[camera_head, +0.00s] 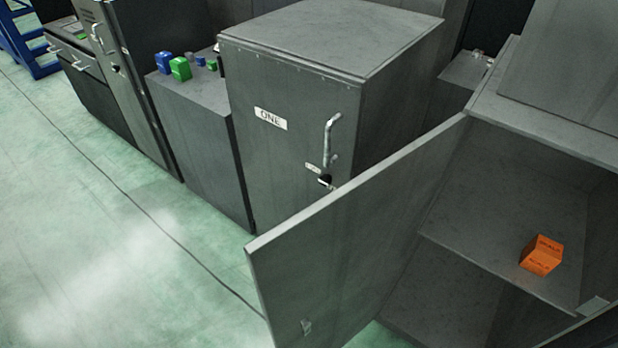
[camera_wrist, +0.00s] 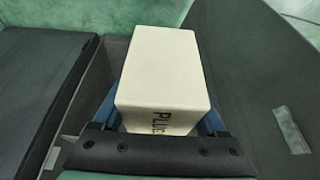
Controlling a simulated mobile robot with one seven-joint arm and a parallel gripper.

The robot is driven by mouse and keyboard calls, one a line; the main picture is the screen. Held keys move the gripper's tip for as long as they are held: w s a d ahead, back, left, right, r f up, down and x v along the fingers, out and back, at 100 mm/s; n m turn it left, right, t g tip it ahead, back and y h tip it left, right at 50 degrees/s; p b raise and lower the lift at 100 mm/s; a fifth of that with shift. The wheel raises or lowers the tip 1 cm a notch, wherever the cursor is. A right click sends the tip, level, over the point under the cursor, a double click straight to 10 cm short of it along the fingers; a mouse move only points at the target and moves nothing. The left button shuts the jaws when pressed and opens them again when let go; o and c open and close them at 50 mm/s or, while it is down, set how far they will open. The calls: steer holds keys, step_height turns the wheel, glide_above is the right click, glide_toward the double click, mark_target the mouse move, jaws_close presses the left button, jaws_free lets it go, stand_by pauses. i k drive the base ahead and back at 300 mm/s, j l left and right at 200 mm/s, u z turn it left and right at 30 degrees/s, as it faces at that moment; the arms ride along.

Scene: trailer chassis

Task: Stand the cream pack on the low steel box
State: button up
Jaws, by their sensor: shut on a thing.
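The cream pack (camera_wrist: 165,70) fills the middle of the wrist view, with dark lettering on its near face, partly hidden by the gripper's dark bar. My gripper (camera_wrist: 160,112) is shut on it, with blue fingers along its left and right sides. The head view shows neither my gripper nor the pack. In the head view, a low grey steel box (camera_head: 205,150) stands left of the cabinet marked ONE. I cannot tell for certain that it is the task's box. Blue (camera_head: 163,63) and green (camera_head: 180,69) blocks stand on its top.
The cabinet marked ONE (camera_head: 290,160) is closed. An open grey door (camera_head: 345,240) juts out at front right, beside a shelf compartment holding an orange cube (camera_head: 541,256). Dark cabinets stand at far left. The green floor (camera_head: 110,250) at left is clear.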

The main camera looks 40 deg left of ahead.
mark_target(221, 88)
steer(key=k+u, duration=0.1)
steer(key=u, duration=0.7)
steer(key=k+j+u, duration=0.1)
steer(key=u, duration=0.3)
steer(key=i+j+u, duration=0.1)
steer(key=i+u, duration=0.4)
steer(key=i, duration=0.7)
steer(key=i+l, duration=0.1)
steer(key=i, duration=1.5)
